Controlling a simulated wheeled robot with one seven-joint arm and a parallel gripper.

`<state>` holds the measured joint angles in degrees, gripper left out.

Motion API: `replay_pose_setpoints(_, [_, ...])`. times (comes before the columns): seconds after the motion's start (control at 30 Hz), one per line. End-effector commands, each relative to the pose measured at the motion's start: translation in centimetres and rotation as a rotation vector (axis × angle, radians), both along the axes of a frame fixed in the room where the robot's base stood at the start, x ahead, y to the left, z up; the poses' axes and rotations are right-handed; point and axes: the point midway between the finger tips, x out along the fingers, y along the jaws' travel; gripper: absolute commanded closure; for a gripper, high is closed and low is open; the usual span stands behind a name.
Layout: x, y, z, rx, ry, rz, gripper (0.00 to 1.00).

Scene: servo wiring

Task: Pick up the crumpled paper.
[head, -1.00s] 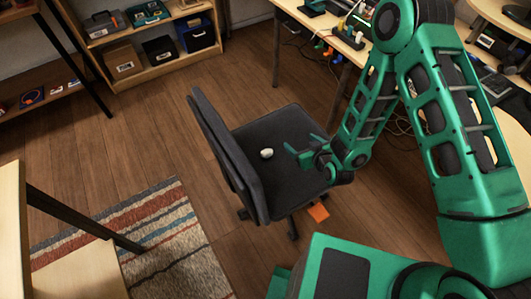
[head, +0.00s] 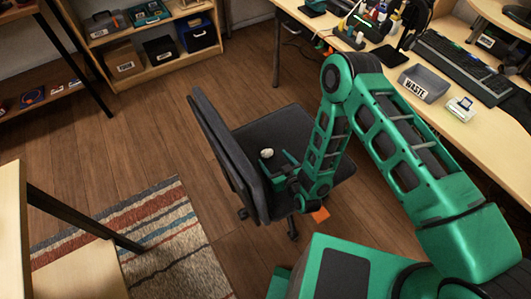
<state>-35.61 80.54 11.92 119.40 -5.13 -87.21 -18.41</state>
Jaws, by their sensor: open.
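The crumpled paper (head: 267,153) is a small whitish lump on the dark seat of the office chair (head: 282,128), near the backrest. My gripper (head: 277,164) is open and low over the seat, just below the paper in the picture. Its fingers point up and left, close to the paper. I cannot tell whether a finger touches it.
The chair's backrest (head: 222,150) stands close on the left of my gripper. A desk on the right holds a grey bin marked WASTE (head: 423,83) and a keyboard (head: 460,60). An orange piece (head: 320,214) lies below the chair.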

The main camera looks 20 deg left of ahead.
Motion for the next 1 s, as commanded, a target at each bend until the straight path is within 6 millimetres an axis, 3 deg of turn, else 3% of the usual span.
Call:
replay_pose_setpoints(0.4, [3.2,3.1,-1.9,0.0,-0.002,-0.001,0.25])
replay_pose_setpoints(0.67, [3.3,3.3,-2.1,-0.001,-0.001,0.0,0.25])
replay_pose_setpoints(0.7, [3.3,3.3,-2.1,-0.001,-0.001,0.0,0.27])
replay_pose_setpoints(0.87, [3.3,3.3,-2.0,-0.001,-0.001,0.0,0.66])
replay_pose_setpoints(1.0, [3.3,3.3,-2.0,0.0,0.0,0.001,0.68])
